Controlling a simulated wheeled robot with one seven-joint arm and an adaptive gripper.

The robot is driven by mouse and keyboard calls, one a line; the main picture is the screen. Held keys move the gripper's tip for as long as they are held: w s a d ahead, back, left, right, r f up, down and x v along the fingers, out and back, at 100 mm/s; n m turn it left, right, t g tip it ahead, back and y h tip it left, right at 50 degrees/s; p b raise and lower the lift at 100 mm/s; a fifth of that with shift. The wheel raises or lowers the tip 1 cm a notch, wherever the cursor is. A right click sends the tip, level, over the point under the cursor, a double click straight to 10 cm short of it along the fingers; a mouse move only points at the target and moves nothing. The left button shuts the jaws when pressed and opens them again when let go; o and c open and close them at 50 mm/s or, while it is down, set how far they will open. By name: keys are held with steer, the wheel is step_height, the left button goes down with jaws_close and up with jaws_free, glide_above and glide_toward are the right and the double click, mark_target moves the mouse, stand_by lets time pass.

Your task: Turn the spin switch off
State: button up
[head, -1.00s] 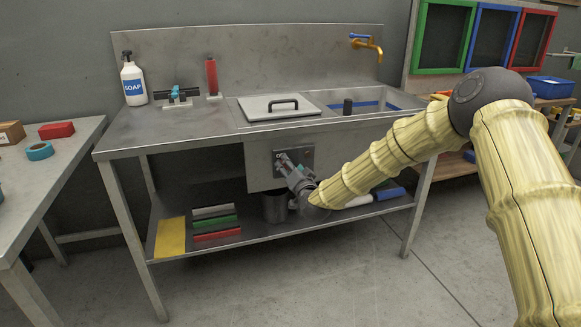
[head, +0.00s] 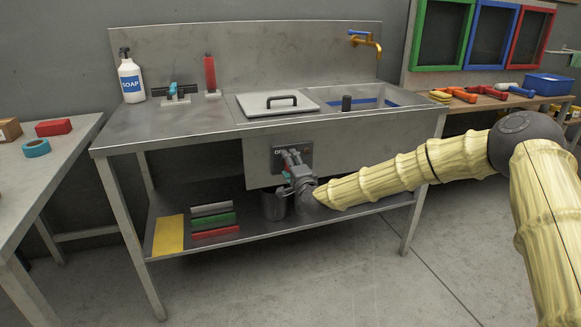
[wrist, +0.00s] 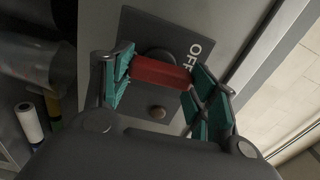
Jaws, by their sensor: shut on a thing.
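The spin switch is a red bar-shaped handle (wrist: 160,73) on a round dark base, set on a dark plate (wrist: 142,28) marked OFF in white. The plate (head: 306,158) also shows on the front panel below the sink's lidded section in the head view. My gripper (wrist: 163,80) has its teal pads on both ends of the red handle and is shut on it. In the head view my gripper (head: 290,159) reaches the plate and hides the handle and part of the lettering.
The steel sink bench (head: 190,133) stands over a lower shelf with a grey bin (head: 272,206) and coloured bars (head: 213,220). Soap (head: 131,80) stands on top at left. A side table (head: 60,165) is at the left. The floor in front is clear.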

steer(key=shift+d+f+m, duration=0.1)
steer(key=shift+m, duration=0.3)
steer(key=o, duration=1)
steer(key=v, duration=1.2)
